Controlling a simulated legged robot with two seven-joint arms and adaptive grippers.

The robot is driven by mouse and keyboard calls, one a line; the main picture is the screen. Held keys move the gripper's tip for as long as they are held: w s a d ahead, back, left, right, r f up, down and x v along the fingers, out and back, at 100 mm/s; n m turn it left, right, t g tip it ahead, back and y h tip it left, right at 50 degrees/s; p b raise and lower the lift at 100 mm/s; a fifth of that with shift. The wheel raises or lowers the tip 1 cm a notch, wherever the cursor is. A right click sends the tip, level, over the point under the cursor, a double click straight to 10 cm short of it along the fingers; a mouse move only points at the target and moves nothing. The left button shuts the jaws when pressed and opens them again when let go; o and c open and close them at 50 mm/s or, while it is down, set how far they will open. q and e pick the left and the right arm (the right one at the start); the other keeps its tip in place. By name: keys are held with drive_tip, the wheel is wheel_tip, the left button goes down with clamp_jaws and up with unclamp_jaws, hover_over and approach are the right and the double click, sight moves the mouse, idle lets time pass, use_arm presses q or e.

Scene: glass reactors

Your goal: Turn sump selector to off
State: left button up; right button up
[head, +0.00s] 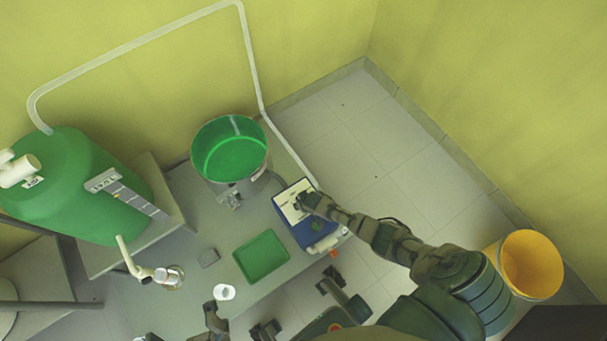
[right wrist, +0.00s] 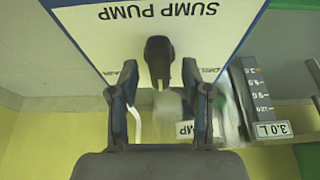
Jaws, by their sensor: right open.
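The sump pump box (head: 304,231) is blue with a white front panel marked SUMP PUMP, which shows upside down in the right wrist view (right wrist: 225,28). Its dark selector knob (right wrist: 158,55) stands out from the panel, with small labels on both sides that are partly covered by my fingers. My right gripper (right wrist: 160,75) is open, with one finger on each side of the knob; I cannot tell if they touch it. In the head view my right gripper (head: 303,200) is over the panel. My left gripper (head: 213,318) is at the bottom, near a white cup, its fingers unclear.
A green tray (head: 262,256) lies on the grey table beside the white cup (head: 224,292). A round green-lined vessel (head: 230,150) stands behind. A large green tank (head: 85,190) is at left, a yellow bucket (head: 532,265) at right. A pale hose (head: 140,42) runs along the wall.

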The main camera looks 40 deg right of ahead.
drive_tip(key=v, duration=1.1)
drive_tip(key=shift+r, duration=0.4)
drive_tip(key=shift+s, duration=0.1)
